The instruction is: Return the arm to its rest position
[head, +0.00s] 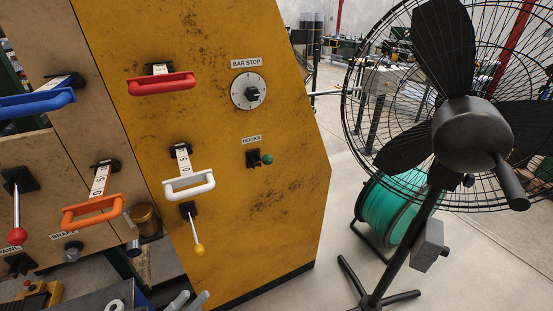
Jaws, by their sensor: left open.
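My left gripper (188,301) shows only at the bottom edge, as two grey fingertips with a gap between them; it looks open and empty. The rest of it is cut off by the frame. It is below the yellow machine panel (250,210) and apart from the white handle (189,184) and the yellow-knobbed lever (198,249). My right gripper is not in view.
The panel also carries a red handle (161,83), a bar stop dial (248,91) and a green-knobbed hooks switch (267,159). Orange (92,212) and blue (37,103) handles stick out at left. A black fan (470,135) stands right, before a green reel (388,210).

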